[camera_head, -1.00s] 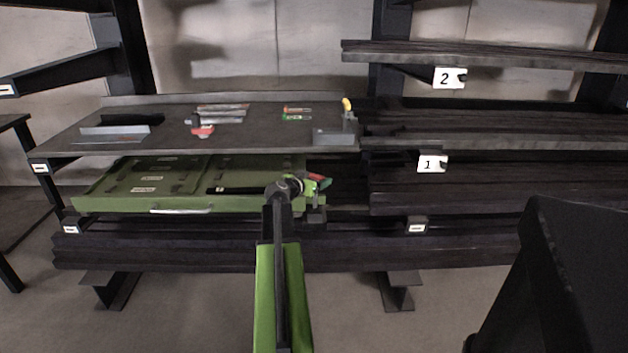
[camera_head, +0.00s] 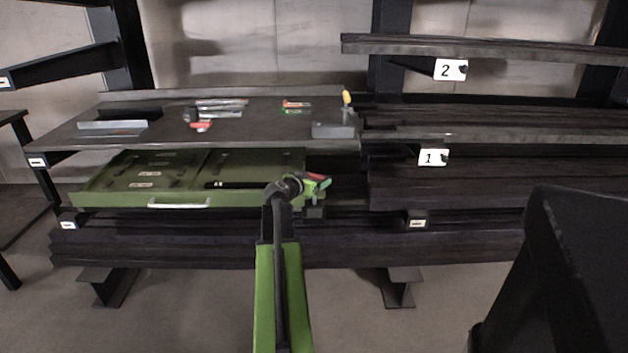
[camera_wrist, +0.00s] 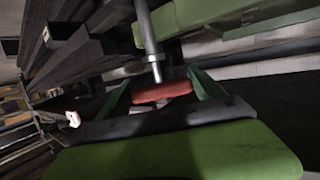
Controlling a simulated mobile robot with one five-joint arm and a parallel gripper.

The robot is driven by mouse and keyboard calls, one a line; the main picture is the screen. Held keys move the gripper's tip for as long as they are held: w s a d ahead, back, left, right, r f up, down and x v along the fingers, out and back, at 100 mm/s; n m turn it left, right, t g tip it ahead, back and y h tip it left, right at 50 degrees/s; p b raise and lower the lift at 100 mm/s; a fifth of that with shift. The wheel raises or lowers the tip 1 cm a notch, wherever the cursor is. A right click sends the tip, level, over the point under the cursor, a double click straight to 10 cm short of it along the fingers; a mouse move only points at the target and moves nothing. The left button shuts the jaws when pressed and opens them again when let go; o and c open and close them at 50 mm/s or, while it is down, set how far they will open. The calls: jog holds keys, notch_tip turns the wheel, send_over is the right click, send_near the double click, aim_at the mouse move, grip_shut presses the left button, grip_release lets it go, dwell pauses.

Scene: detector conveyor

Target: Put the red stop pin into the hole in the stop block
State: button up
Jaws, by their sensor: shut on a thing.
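My gripper (camera_head: 318,186) has green fingers and is in front of the rack, at the right end of the green drawer. In the wrist view my gripper (camera_wrist: 162,92) is shut on the red stop pin (camera_wrist: 163,91), with a finger on either side of its red head. A grey metal shaft with a collar extends from the red head toward the top of that view. In the head view only a little red of the pin (camera_head: 318,176) shows above the fingers. I cannot identify the stop block or its hole for certain.
The open green drawer (camera_head: 180,200) has a pale front handle. Above it, the dark shelf (camera_head: 250,130) carries tools and a grey block (camera_head: 333,131) with a yellow-topped post. Dark stacked bars (camera_head: 450,190) fill the rack at right.

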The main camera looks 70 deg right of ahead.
jog(key=shift+f+b, duration=0.8)
jog(key=shift+f, duration=0.1)
jog(key=o, duration=1.8)
